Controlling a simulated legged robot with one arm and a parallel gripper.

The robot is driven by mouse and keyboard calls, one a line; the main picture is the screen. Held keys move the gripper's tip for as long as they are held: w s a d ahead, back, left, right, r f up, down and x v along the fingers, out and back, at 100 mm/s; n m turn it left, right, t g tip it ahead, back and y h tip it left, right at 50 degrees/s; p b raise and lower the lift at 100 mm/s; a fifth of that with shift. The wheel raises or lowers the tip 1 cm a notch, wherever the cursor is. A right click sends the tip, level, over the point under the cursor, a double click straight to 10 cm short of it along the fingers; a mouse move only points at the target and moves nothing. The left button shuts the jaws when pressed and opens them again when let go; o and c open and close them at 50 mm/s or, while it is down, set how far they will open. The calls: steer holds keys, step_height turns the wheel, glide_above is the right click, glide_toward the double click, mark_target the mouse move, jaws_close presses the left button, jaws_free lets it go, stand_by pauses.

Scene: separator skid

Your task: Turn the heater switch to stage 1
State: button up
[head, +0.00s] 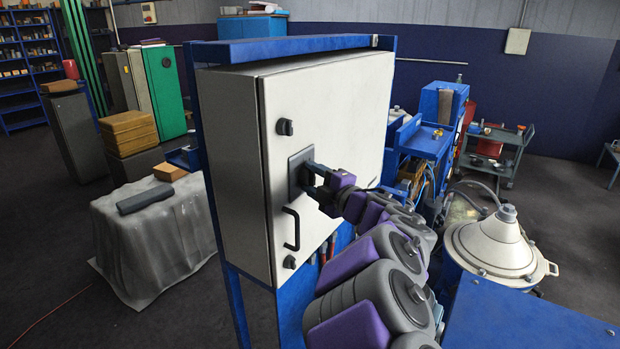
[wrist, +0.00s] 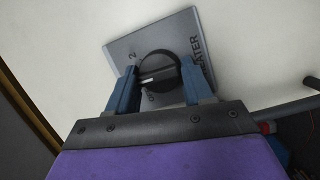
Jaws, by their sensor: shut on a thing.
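The heater switch (wrist: 158,68) is a round black knob with a light pointer line, on a grey plate lettered "HEATER" (wrist: 183,33). A "2" shows at the plate's upper left; other marks are partly hidden by the knob and fingers. In the head view the plate (head: 296,178) sits on the white cabinet door (head: 330,120). My gripper (wrist: 160,82) is shut on the knob, one blue finger on each side. In the head view my gripper (head: 312,180) reaches the plate from the right and hides most of the knob. The pointer line lies roughly level in the wrist view.
A black door handle (head: 291,229) is below the plate, with a dark latch (head: 285,127) above and another (head: 289,262) below. The cabinet stands in a blue frame (head: 285,48). A white cone-topped vessel (head: 490,243) stands to the right.

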steer(key=shift+d+f, duration=0.2)
steer(key=shift+f, duration=0.1)
steer(key=o, duration=1)
steer(key=shift+w+d, duration=0.2)
steer(key=shift+d, duration=0.05)
steer(key=shift+r, duration=0.1)
steer(key=shift+s, duration=0.15)
steer(key=shift+s, duration=0.1)
steer(key=shift+s+d, duration=0.1)
steer(key=shift+s, duration=0.05)
steer(key=b+v, duration=0.2)
steer(key=v, duration=1.4)
steer(key=shift+s+d, duration=0.2)
steer(key=shift+d, duration=0.05)
